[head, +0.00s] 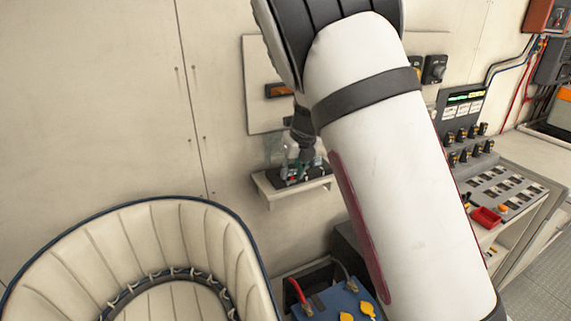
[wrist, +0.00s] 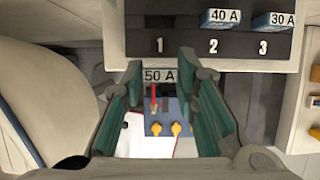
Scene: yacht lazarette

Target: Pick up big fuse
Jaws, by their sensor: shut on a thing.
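A fuse block marked 50 A (wrist: 160,76) sits between the fingertips of my gripper (wrist: 161,72) in the wrist view. My gripper is shut on it, with the green-padded fingers on either side. Beyond it is a dark fuse holder (wrist: 185,52) with places numbered 1, 2 and 3. Place 1 looks empty; a blue 40 A fuse (wrist: 220,19) is at 2 and a 30 A fuse (wrist: 274,21) at 3. In the head view my gripper (head: 298,165) is small, over the wall shelf, and the held fuse is hard to make out.
The small wall shelf (head: 272,195) carries the holder. A blue battery (head: 345,303) with yellow caps and a red cable stands below. A cream padded seat (head: 135,225) is at left. A control panel (head: 497,188) with switches is at right. My arm hides the middle.

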